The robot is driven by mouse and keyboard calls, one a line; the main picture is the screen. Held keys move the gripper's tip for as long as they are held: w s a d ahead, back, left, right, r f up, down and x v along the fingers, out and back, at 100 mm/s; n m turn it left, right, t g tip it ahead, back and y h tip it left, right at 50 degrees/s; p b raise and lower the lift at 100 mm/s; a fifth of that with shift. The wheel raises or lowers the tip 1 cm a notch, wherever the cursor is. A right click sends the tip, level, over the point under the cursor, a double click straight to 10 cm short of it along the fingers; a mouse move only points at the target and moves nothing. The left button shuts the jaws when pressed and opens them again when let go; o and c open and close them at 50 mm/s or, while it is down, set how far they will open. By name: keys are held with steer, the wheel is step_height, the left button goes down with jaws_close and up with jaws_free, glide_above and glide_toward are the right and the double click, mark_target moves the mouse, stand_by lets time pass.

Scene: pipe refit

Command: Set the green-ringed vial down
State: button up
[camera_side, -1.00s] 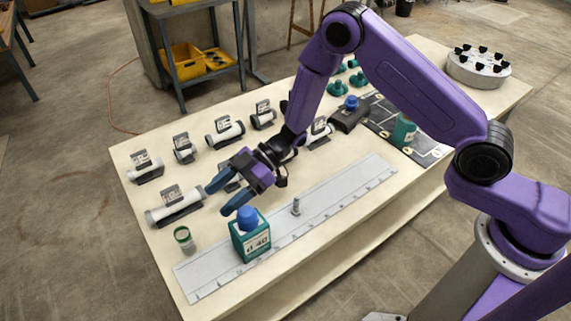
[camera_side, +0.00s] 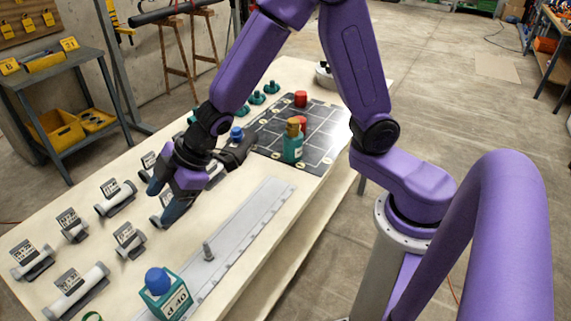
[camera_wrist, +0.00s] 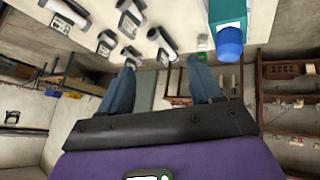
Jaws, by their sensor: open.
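The green-ringed vial is mostly cut off by the bottom edge of the side view. Only its green ring (camera_side: 92,316) shows, low on the left, on the table beside a long white pipe piece. My gripper (camera_side: 164,202) is open, with its blue fingers spread and nothing seen between them. It is well up and right of the vial in the side view, over the row of pipe pieces. In the wrist view my gripper (camera_wrist: 161,64) is also open and empty.
A teal box with a blue cap (camera_side: 165,297) stands by the ruler strip (camera_side: 240,230), from which a small grey peg (camera_side: 208,252) rises. Several labelled pipe pieces line the left. A dark grid board (camera_side: 318,137) with bottles lies at the back right.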

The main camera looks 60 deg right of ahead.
steer(key=s+d+r+m+g+h, duration=0.1)
steer(key=s+d+r+g+h, duration=0.1)
steer(key=s+d, duration=0.7)
steer(key=s+d+r+g+h, duration=0.2)
steer(key=s+d, duration=0.8)
steer(key=s, duration=0.7)
steer(key=shift+d+r+m+g+h, duration=0.25)
steer(key=shift+r+m+g+h, duration=0.15)
steer(key=shift+h, duration=0.1)
